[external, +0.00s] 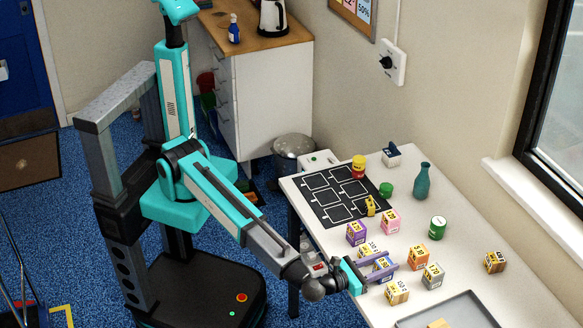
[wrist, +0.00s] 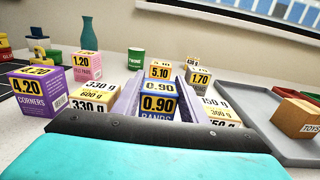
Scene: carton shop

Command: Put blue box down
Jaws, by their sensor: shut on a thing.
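The blue box (wrist: 158,103), with a label reading 0.90, is between the two purple fingers of my gripper (wrist: 158,92) in the wrist view. In the external view the blue box (external: 381,265) shows partly between the fingers of my gripper (external: 380,266), low over the near part of the white table (external: 335,238). My gripper is shut on it. The box looks upright. I cannot tell whether its underside touches the table.
Tan boxes stand close on both sides, left (wrist: 94,94) and right (wrist: 215,112). A purple box (external: 356,232), pink box (external: 390,221), orange box (external: 417,257) and grey box (external: 432,276) are near. A grey tray (external: 480,302) lies right; a black grid mat (external: 322,190) lies at the far left.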

